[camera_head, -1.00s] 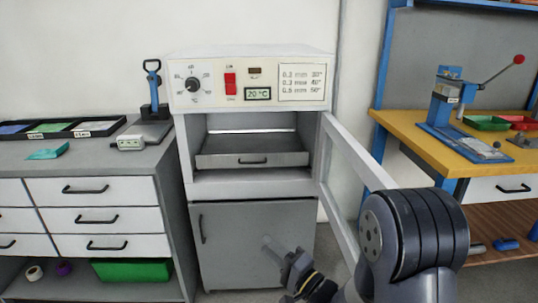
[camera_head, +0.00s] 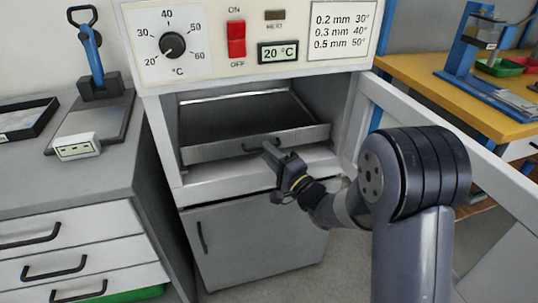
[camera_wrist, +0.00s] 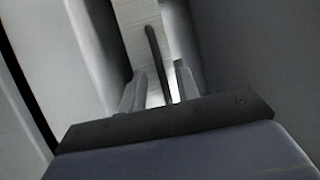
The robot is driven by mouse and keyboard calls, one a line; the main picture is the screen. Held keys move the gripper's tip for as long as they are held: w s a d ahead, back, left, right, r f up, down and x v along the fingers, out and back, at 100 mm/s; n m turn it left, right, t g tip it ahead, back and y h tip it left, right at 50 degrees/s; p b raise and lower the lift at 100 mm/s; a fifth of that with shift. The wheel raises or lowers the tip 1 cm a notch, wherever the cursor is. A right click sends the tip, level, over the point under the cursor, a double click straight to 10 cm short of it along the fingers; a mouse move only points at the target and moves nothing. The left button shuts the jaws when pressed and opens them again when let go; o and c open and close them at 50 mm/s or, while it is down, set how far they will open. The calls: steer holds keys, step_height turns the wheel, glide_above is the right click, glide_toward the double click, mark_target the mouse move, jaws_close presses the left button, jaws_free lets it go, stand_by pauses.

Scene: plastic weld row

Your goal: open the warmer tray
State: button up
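The white warmer (camera_head: 150,95) stands with its door (camera_head: 400,105) swung open to the right. Inside it the shallow grey metal tray (camera_head: 215,151) sits level, its front wall near the mouth of the chamber. A dark bar handle (camera_head: 258,144) is on that front wall. My gripper (camera_head: 268,152) is at the handle, reaching in from the lower right. In the wrist view the dark handle (camera_wrist: 152,48) runs between the two fingers of my gripper (camera_wrist: 160,87), with a gap visible on both sides. The fingers are open; contact with the handle is not visible.
The open door frame stands close to the right of my arm. A grey cabinet door (camera_head: 255,240) is below the chamber. A drawer bench (camera_head: 75,240) stands left, with a blue-handled tool (camera_head: 88,45). A yellow-topped bench (camera_head: 425,78) is at the right.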

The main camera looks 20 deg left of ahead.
steer(key=shift+w+a, duration=0.15)
steer(key=shift+a, duration=0.15)
steer(key=shift+c, duration=0.4)
jaws_close()
